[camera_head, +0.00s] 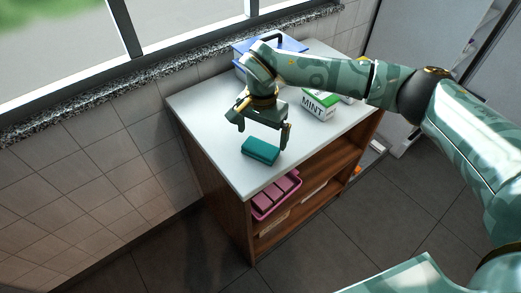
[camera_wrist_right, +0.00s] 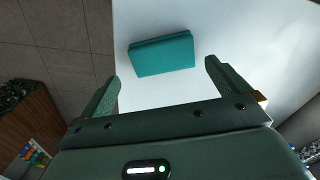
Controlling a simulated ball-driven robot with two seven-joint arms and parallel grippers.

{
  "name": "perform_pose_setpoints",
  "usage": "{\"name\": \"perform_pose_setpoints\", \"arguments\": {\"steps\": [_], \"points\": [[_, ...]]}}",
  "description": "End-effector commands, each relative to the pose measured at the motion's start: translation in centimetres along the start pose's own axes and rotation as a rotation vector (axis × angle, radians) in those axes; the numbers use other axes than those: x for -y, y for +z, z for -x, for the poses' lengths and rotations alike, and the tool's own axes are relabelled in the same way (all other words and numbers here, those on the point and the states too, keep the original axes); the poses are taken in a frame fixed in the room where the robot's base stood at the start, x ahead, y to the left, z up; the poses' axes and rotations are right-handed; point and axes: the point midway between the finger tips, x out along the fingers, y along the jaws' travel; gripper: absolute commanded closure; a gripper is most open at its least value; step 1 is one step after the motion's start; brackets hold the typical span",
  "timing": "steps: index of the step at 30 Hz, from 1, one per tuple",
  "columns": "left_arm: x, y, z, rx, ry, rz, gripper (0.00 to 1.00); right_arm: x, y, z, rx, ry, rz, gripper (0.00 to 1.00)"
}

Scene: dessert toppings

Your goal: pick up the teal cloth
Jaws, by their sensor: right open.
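The teal cloth (camera_head: 261,151) is a folded, flat rectangular block on the white counter top, near its front left end. My right gripper (camera_head: 262,135) is open and empty above and just behind the cloth in the head view. In the right wrist view the cloth (camera_wrist_right: 161,54) lies ahead of the two spread fingers (camera_wrist_right: 163,80), roughly between their lines, and apart from both. The cloth is fully visible there. My left gripper is in neither view.
A white and green mint box (camera_head: 319,106) and a blue container (camera_head: 284,46) with a dark handle stand farther back on the counter (camera_head: 205,103). Pink items in a pink basket (camera_head: 263,207) sit on the shelf below. The counter around the cloth is clear.

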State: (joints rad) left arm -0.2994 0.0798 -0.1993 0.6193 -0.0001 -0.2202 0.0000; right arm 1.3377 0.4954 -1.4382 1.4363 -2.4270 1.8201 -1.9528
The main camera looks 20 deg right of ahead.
Motion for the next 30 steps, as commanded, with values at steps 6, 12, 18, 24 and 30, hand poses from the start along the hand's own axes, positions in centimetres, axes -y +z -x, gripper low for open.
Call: {"name": "perform_pose_setpoints", "arguments": {"steps": [6,12,18,24,30], "points": [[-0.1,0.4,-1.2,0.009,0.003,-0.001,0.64,0.4,-0.2,-3.7,0.006,0.004,-0.002,0.0],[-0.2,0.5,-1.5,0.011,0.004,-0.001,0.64,0.4,-0.2,-5.2,0.001,0.0,0.0,0.0],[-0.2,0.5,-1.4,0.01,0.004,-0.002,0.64,0.4,-0.2,-5.1,0.001,-0.001,0.0,0.03],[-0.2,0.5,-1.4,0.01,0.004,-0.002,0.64,0.4,-0.2,-5.1,0.001,-0.001,0.0,0.4],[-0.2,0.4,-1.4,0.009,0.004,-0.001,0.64,0.4,-0.2,-5.0,0.001,0.0,0.0,0.4]]}}
